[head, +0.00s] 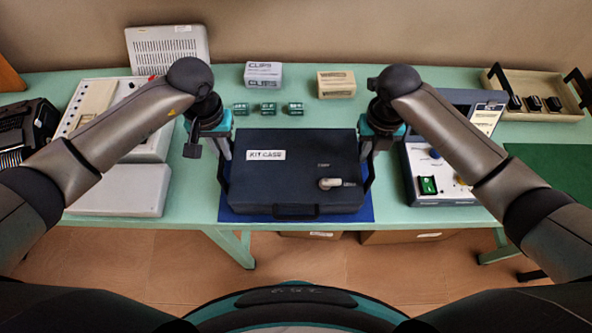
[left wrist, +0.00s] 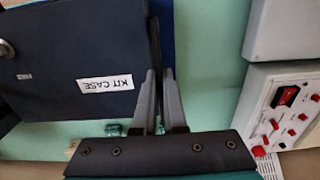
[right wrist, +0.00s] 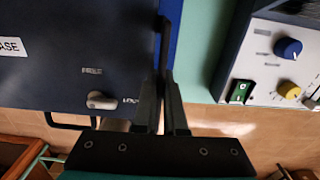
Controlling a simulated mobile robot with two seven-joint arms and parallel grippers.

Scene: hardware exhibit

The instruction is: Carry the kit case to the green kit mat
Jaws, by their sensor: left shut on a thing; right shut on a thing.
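The kit case (head: 270,185) is a dark blue box with a white "KIT CASE" label and a pale knob on its lid. It lies flat over a blue mat (head: 228,212) at the table's front edge. My left gripper (head: 224,160) is shut on the case's left side handle; the left wrist view shows its fingers (left wrist: 160,100) closed around it. My right gripper (head: 370,160) is shut on the right side handle, also in the right wrist view (right wrist: 163,105). Whether the case touches the mat is unclear. The green kit mat (head: 560,172) lies at the far right, partly behind my right arm.
A device with knobs and a green switch (head: 432,180) stands just right of the case, between it and the green mat. A grey control box (head: 120,200) stands at left. Small boxes (head: 263,75) and green parts (head: 268,108) lie behind. A tray (head: 545,100) stands back right.

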